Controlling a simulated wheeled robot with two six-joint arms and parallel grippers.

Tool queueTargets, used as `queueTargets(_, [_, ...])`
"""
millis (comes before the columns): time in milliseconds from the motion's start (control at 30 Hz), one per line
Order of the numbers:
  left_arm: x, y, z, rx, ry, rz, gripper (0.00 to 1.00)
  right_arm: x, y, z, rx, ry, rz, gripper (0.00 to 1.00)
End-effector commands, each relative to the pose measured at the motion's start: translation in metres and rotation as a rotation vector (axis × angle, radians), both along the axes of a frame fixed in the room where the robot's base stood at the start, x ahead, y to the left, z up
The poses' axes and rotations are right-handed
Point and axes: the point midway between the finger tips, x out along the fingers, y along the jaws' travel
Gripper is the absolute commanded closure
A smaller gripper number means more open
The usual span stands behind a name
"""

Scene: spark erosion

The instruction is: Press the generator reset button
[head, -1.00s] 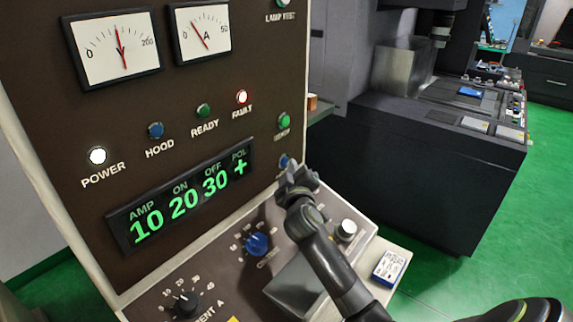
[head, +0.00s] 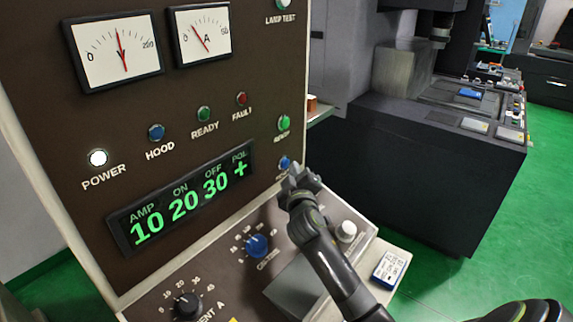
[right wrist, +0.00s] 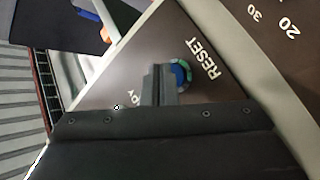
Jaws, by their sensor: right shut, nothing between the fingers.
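The reset button (head: 284,162) is a small blue round button low on the right side of the brown generator panel (head: 100,115). It also shows in the right wrist view (right wrist: 181,73), beside the word RESET. My right gripper (head: 297,177) is shut and empty just in front of and below the button in the head view. In the right wrist view its closed fingers (right wrist: 165,82) partly overlap the button; whether they touch it I cannot tell. The FAULT lamp (head: 241,99) is dark red. My left gripper is not in view.
A green button (head: 284,122) sits above the reset button. Below, the sloping console carries a blue knob (head: 256,245), a black knob (head: 187,306) and a white knob (head: 346,231). A dark machine (head: 430,165) stands to the right, with green floor beyond.

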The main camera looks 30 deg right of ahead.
Motion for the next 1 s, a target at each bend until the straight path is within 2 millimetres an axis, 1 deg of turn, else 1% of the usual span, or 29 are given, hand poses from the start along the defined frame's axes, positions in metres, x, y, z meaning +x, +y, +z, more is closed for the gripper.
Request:
queueTargets(267, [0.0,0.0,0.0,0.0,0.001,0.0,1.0,-0.001,-0.001,0.001,0.0,-0.002,0.0,1.0])
queueTargets(367, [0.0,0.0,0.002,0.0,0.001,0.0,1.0,-0.005,-0.002,0.001,-0.001,-0.001,0.0,1.0])
queueTargets(800, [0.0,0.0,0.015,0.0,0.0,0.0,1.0,-0.045,-0.019,0.001,-0.001,0.0,-0.001,1.0])
queueTargets(1000, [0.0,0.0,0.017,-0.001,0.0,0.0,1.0,-0.056,-0.023,0.001,-0.001,-0.001,0.0,1.0])
